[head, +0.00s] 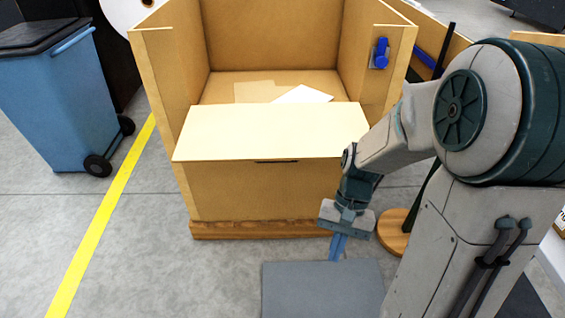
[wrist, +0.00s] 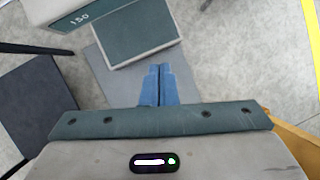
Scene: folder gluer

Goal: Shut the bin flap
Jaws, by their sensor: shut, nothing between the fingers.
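The bin is a tall tan box (head: 255,195) on a wooden base, in the middle of the head view. Its flap (head: 270,130) is a pale panel at the front, folded down outward, with a dark slot (head: 277,161) at its outer edge. The bin's front is open above the flap, and flat sheets (head: 300,95) show inside. My gripper (head: 338,250) points down, low in front of the bin's right front corner, apart from the flap. Its blue fingers (wrist: 158,85) are together and empty in the wrist view, above the floor. The flap cannot be made out in the wrist view.
A blue wheeled bin (head: 65,100) stands at the left, past a yellow floor line (head: 100,220). A grey mat (head: 315,290) lies in front of the bin. A round wooden base (head: 395,232) with a dark pole is at its right. The floor at front left is clear.

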